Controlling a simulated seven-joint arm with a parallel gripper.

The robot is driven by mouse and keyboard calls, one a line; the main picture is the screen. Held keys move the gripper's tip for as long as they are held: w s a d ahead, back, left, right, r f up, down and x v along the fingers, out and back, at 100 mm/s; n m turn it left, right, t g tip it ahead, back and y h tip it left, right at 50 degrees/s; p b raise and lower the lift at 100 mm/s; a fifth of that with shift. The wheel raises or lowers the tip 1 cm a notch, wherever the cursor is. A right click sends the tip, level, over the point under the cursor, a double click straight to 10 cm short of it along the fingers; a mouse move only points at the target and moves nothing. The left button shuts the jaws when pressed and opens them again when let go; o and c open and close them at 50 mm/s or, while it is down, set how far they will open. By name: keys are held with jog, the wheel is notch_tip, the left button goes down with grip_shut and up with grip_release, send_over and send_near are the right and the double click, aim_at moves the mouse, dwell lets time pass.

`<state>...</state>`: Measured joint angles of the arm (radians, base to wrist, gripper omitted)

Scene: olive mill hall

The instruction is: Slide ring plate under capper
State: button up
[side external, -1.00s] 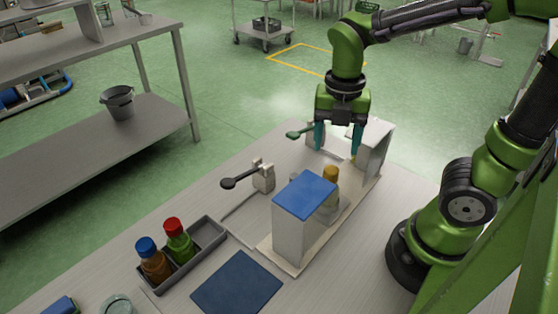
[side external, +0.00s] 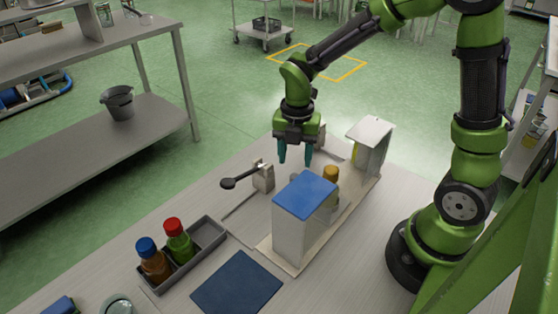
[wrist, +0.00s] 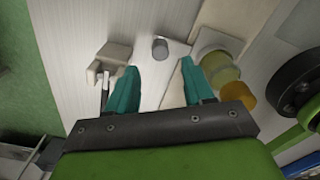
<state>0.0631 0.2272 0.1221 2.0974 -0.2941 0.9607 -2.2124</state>
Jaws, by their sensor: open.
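My gripper (side external: 295,162) is open and empty, pointing down over the table beside the pale base board (side external: 360,190). In the wrist view, a short grey cylinder (wrist: 160,48) stands on a pale plate (wrist: 177,75) beyond and between my fingertips (wrist: 161,72); this may be the ring plate with its knob. A blue-topped box (side external: 290,230) and a white-topped housing (side external: 368,145) stand on the board; I cannot tell which is the capper. A jar with an amber top (side external: 330,173) stands between them, also in the wrist view (wrist: 238,95).
A black-knobbed lever on a grey block (side external: 263,178) stands left of my gripper. A grey tray (side external: 207,247) holds a blue-capped bottle (side external: 153,262) and a red-capped bottle (side external: 179,243). A dark blue mat (side external: 237,284) lies in front.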

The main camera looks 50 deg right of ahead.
aim_at(295, 176)
notch_tip(295, 176, down, 6)
jog(key=shift+f, duration=0.25)
grip_shut()
dwell(0.3)
